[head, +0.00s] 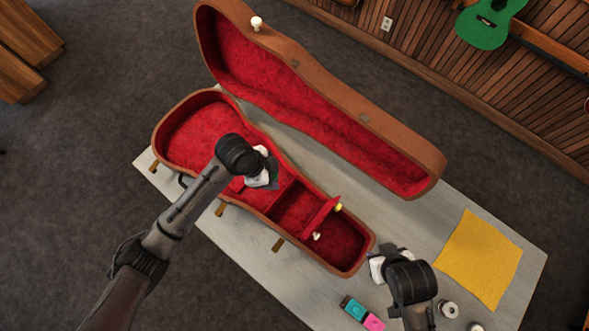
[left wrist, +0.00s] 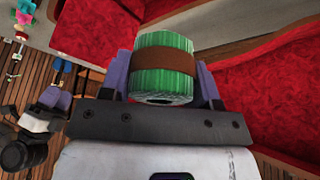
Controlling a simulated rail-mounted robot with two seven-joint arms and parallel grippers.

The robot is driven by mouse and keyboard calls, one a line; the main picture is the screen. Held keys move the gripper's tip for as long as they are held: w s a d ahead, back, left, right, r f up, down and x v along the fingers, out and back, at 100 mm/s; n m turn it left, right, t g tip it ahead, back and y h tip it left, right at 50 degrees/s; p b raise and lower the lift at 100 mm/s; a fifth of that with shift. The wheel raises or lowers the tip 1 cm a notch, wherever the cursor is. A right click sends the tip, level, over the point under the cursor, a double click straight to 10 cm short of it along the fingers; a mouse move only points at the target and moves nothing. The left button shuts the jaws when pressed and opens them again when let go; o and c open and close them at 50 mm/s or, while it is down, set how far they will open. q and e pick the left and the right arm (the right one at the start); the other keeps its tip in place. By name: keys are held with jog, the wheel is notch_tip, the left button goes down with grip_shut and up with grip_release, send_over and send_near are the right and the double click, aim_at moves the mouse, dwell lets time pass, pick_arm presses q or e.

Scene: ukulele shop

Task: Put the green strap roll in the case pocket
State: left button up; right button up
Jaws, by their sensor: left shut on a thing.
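The green strap roll (left wrist: 165,68) has a brown band around its middle. It sits between the purple fingers of my left gripper, which is shut on it. In the head view my left gripper (head: 268,178) is over the open brown case (head: 178,108), near its middle; my wrist mostly hides the roll there. The case has a red plush lining. The case pocket (head: 343,243) is the boxed compartment toward the narrow end, right of my left gripper. A red flap (head: 322,214) stands raised across it. My right gripper (head: 378,262) is beside the case's narrow end; its fingers are unclear.
The case lid (head: 300,95) stands open at the back. Teal (head: 353,307) and pink (head: 373,322) blocks lie on the table's front edge. A yellow cloth (head: 480,260) lies at the right. Small round metallic items (head: 447,308) are near my right arm.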

notch_tip(320, 180, down, 11)
jog(key=b, duration=0.9)
jog(key=shift+r+b, duration=0.1)
jog(key=shift+b, duration=0.25)
pick_arm(q)
jog(key=shift+s+d+f+m+g+y+b, duration=0.1)
jog(key=shift+s+d+f+m+g+b, duration=0.65)
jog(key=shift+f, duration=3.15)
jog(key=shift+s+d+f+m+y+b, duration=0.1)
jog(key=shift+s+d+f+m+b, duration=0.3)
jog(key=shift+d+f+m, duration=2.2)
jog(key=shift+s+a+f+n+g+y+b, duration=0.1)
jog(key=shift+s+f+n+g+b, duration=0.45)
jog(key=shift+f, duration=4.6)
pick_arm(e)
jog(key=shift+a+f, duration=0.15)
jog(key=shift+f, duration=1.35)
pick_arm(q)
jog(key=shift+s+f, duration=0.1)
jog(key=shift+f, duration=0.2)
pick_arm(e)
jog(key=shift+f, duration=0.15)
pick_arm(q)
jog(key=shift+d, duration=0.1)
jog(key=o, duration=1.3)
jog(key=shift+r, duration=0.15)
